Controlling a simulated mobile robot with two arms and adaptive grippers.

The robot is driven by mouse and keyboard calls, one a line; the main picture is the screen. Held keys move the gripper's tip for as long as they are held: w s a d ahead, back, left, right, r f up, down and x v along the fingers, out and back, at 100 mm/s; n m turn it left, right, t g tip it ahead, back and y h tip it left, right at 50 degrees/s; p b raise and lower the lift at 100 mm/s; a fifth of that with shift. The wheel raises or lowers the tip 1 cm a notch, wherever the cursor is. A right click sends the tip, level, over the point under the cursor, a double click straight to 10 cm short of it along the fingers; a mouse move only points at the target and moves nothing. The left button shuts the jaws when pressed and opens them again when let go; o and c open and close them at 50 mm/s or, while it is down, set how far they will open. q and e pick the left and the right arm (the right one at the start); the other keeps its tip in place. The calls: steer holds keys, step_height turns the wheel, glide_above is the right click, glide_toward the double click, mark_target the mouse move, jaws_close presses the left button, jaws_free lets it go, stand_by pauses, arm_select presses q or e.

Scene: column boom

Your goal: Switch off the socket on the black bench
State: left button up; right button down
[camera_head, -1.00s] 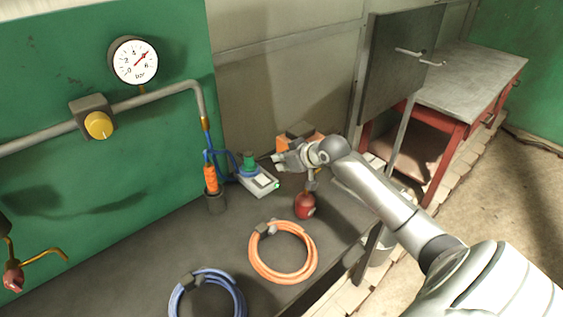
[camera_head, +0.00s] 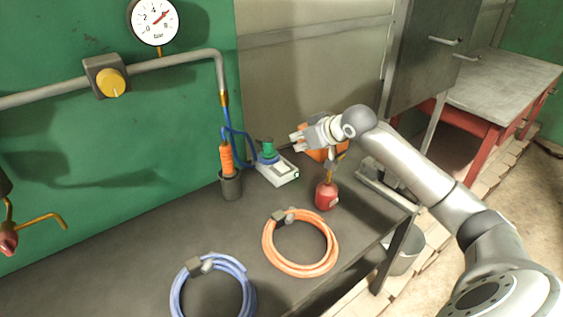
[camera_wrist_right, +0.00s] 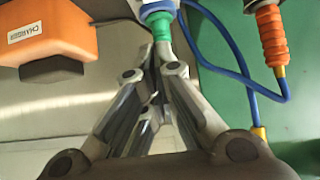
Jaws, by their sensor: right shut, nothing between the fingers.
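The socket (camera_head: 279,174) is a pale box on the black bench (camera_head: 120,250), near the wall. A green plug (camera_head: 267,152) with a blue cable stands upright in it, and a small green spot shows at its right end. My right gripper (camera_head: 296,141) is above and slightly right of the socket, apart from it in the head view. It is shut and empty. In the right wrist view, the shut fingertips (camera_wrist_right: 158,55) are by the green plug (camera_wrist_right: 162,36) in the picture; I cannot tell whether they touch. The socket's switch is not clearly visible.
An orange charger (camera_head: 322,152) is behind my right gripper. A red can (camera_head: 326,197), an orange hose coil (camera_head: 270,250), a blue hose coil (camera_head: 250,290) and a dark cup (camera_head: 231,187) with an orange-handled tool stand around. The bench's left part is clear.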

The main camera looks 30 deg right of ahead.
steer(key=p, duration=0.2)
glide_above(281, 166)
steer(key=s, duration=0.1)
step_height(281, 166, down, 6)
steer(key=shift+d+r, duration=0.1)
steer(key=shift+r, duration=0.15)
steer(key=f, duration=0.1)
steer(key=w+f+p, duration=0.1)
steer(key=f, duration=0.1)
steer(key=shift+f, duration=0.8)
